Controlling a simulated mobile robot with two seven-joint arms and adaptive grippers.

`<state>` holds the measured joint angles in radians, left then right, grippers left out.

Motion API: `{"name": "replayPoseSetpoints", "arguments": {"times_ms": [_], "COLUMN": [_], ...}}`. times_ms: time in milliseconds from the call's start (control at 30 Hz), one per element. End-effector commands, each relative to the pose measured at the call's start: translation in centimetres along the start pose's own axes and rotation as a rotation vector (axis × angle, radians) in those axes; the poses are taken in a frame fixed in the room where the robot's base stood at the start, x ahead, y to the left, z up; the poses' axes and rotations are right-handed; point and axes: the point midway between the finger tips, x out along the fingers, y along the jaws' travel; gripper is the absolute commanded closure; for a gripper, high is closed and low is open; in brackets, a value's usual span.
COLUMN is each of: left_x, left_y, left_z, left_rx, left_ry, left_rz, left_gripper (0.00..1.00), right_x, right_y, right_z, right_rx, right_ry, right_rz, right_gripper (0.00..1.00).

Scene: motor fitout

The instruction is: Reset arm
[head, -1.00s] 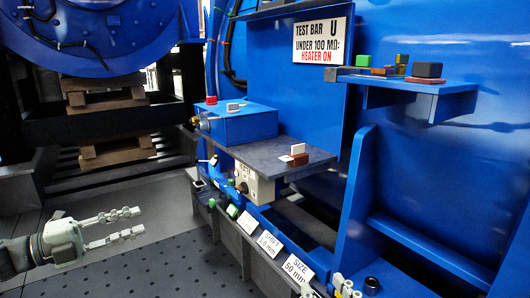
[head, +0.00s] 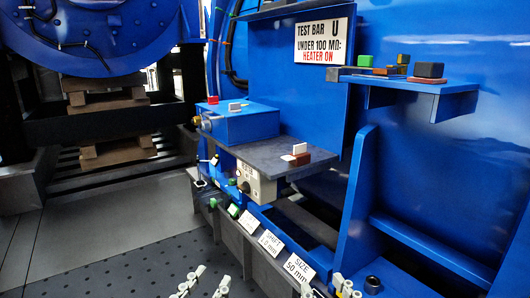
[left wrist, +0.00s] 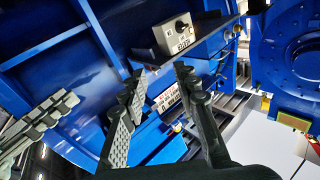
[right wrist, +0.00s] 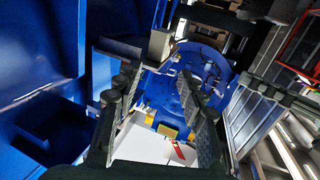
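My left gripper (head: 204,281) shows at the bottom edge of the head view, its two pale fingers apart and pointing up. In the left wrist view its fingers (left wrist: 160,88) are spread with nothing between them. My right gripper (head: 346,288) shows at the bottom edge, further right, mostly cut off by the frame. In the right wrist view its fingers (right wrist: 158,88) are apart and empty. Both grippers are in front of the blue motor frame, and I see neither touching anything.
A grey shelf (head: 265,157) carries a white and brown block (head: 297,156). A blue box (head: 240,123) stands behind it, with a dial meter (head: 249,180) below. Label cards (head: 299,268) line the lower ledge. An upper bracket (head: 420,85) holds small blocks. The floor at left (head: 100,225) is clear.

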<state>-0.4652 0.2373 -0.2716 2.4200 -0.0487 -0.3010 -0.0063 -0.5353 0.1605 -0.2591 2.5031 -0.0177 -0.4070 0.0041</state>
Motion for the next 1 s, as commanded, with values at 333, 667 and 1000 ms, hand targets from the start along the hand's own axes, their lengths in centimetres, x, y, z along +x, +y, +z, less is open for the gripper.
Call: {"name": "replayPoseSetpoints", "arguments": {"times_ms": [333,667,1000], "left_x": [-2.0,-6.2,-18.3], "left_y": [-1.2,-4.1,-8.0], "left_z": [5.4,16.1,26.3], "left_rx": [-0.104,-0.086,-0.110], "left_ry": [-0.293,-0.725,-1.312], "left_rz": [-0.057,-0.108,-0.195], "left_gripper": [0.70,0.70,0.70], "right_x": [0.3,-3.0,-14.3], "right_y": [1.9,6.2,11.7], "right_z": [5.5,16.1,26.6], "right_rx": [-0.020,-0.038,-0.009], "right_ry": [-0.217,-0.647,-1.227], "right_rz": [0.034,0.113,0.237], "right_gripper": [0.60,0.60,0.60]}}
